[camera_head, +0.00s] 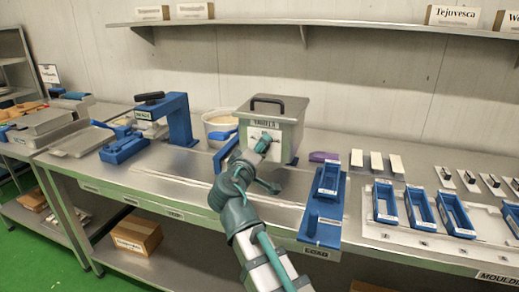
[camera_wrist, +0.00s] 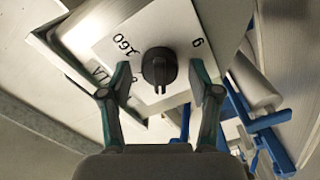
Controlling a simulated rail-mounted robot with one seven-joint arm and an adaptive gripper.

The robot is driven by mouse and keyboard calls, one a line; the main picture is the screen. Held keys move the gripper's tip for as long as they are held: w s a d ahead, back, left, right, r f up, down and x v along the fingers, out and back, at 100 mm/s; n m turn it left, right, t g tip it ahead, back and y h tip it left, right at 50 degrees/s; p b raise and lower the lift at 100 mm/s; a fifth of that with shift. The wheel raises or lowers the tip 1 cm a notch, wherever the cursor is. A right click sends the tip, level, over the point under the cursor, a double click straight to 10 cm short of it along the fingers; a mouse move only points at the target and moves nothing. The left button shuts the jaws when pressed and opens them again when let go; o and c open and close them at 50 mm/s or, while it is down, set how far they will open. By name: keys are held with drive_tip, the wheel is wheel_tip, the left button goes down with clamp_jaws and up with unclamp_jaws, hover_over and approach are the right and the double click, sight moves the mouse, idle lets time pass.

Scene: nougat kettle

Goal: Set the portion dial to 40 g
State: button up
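The portion dial is a black knob (camera_wrist: 159,66) on a white plate (camera_wrist: 115,45) in the wrist view. My gripper (camera_wrist: 159,72) is open, with one finger on each side of the knob and visible gaps between. I cannot tell how deep the fingertips reach. In the head view, the plate is on the front of the grey metal kettle (camera_head: 292,133), and my gripper (camera_head: 263,144) is close in front of it, hiding the knob.
A blue lever (camera_wrist: 266,122) is right of the dial in the wrist view. In the head view, a white tub (camera_head: 218,121) stands behind left of the kettle. A blue press (camera_head: 178,120) is farther left. Blue moulds (camera_head: 386,203) lie on the right.

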drive_tip(key=v, duration=1.2)
idle(0.3)
